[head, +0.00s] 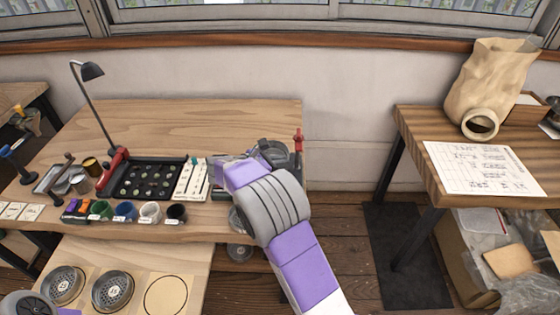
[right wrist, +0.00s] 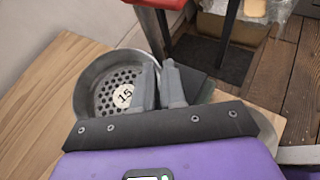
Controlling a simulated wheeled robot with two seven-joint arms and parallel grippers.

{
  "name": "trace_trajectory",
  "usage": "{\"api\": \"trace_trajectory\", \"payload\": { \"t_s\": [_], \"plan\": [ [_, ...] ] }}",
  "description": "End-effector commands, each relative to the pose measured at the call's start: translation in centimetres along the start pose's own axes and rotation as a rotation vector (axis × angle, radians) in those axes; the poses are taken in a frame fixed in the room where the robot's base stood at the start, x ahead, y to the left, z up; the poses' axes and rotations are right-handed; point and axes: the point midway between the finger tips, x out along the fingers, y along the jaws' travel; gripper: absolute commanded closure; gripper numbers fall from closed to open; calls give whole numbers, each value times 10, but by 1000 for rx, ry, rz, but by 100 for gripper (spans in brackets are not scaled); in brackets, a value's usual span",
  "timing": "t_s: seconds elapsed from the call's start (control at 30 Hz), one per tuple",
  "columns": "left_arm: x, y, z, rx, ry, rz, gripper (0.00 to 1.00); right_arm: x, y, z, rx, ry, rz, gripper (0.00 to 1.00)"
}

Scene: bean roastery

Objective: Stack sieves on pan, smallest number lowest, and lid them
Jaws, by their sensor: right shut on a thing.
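A round metal sieve marked 15 (right wrist: 108,78) shows in the right wrist view, with a perforated floor and a raised rim. My right gripper (right wrist: 160,72) is shut on the near right part of its rim. In the head view this gripper (head: 268,156) is over the right end of the table, and my arm hides much of that area. Two more sieves, a left one (head: 64,286) and a right one (head: 113,291), lie on the lower board, their numbers too small to read. My left gripper is outside the view. I cannot make out the pan or lid.
An outlined circle (head: 165,296) on the lower board is empty. A black bean tray (head: 152,179), several small cups and a lamp (head: 92,72) stand on the table (head: 210,118). The table's back is clear. A side table (head: 430,140) stands right.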

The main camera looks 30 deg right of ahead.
Motion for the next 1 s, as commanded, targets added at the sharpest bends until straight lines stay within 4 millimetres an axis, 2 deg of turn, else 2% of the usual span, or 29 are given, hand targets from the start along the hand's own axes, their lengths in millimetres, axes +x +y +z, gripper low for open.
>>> {"api": "trace_trajectory", "payload": {
  "t_s": [0.3,0.33,0.4,0.7,1.0],
  "plan": [
    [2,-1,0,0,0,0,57,3,0,-6,-1,0,0,100],
    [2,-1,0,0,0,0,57,3,0,-6,-1,0,0,87],
    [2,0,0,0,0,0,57,3,0,-6,0,0,0,79],
    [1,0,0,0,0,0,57,1,0,-6,-1,1,0,79],
    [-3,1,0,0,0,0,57,-22,0,-5,0,0,1,79]
  ]
}}
